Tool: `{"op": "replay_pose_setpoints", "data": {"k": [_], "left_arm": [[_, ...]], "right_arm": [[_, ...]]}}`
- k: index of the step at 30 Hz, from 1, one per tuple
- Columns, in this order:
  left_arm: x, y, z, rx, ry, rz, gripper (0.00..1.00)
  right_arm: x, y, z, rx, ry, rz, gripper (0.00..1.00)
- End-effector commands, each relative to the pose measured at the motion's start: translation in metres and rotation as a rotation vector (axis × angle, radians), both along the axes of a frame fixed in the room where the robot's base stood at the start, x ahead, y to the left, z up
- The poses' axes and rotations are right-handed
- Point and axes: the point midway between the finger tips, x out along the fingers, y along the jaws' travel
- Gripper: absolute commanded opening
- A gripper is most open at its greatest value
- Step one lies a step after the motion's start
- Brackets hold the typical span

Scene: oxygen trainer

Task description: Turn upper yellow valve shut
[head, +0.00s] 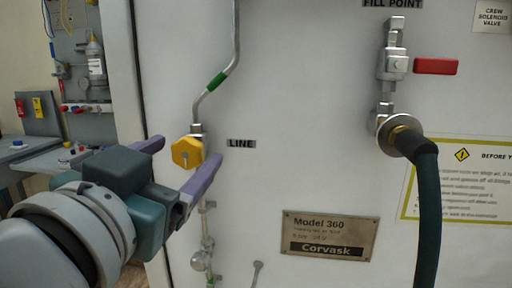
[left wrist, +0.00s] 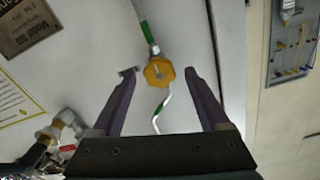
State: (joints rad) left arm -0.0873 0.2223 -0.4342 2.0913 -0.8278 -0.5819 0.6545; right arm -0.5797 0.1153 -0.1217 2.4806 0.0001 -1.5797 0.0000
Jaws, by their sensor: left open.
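The yellow valve (head: 187,152) is a knob on a thin metal pipe on the white panel, left of the LINE label. It also shows in the left wrist view (left wrist: 159,72), between and just beyond my finger tips. My left gripper (head: 184,165) is open and faces the panel, with one purple finger on each side of the knob in the head view. In the left wrist view the open fingers (left wrist: 158,72) have a gap to the knob on both sides. I cannot tell whether the fingertips touch the panel. My right gripper is not in view.
A red-handled valve (head: 435,66) and a dark green hose (head: 428,215) are at the right of the panel. A pipe with a green band (head: 217,81) runs above the knob. A metal nameplate (head: 329,236) is at lower middle. A workbench (head: 45,165) stands at left.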

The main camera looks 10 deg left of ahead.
Motion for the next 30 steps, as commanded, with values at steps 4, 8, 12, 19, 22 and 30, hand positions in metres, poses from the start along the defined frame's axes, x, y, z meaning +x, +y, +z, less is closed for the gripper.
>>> {"op": "replay_pose_setpoints", "data": {"k": [4, 8, 12, 19, 22, 30], "left_arm": [[0.0074, -0.0001, 0.0004, 0.0, 0.0, 0.001, 0.78], [0.0081, 0.0, -0.0001, 0.0, 0.001, 0.001, 0.78], [0.0078, 0.0, -0.0001, 0.0, 0.001, 0.001, 0.76], [0.0076, 0.0, -0.0001, 0.0, 0.001, 0.001, 0.5], [0.0076, 0.0, -0.0001, 0.0, 0.001, 0.001, 0.39], [0.0075, -0.0001, -0.0002, -0.001, 0.001, 0.0, 0.09]], "right_arm": [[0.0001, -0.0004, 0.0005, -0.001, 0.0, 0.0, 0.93], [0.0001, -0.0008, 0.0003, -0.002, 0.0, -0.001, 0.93], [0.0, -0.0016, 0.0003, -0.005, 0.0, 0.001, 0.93], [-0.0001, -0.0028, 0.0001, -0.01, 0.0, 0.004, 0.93], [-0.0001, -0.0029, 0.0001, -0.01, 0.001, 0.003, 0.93], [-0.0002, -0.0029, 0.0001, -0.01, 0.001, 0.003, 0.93]]}}
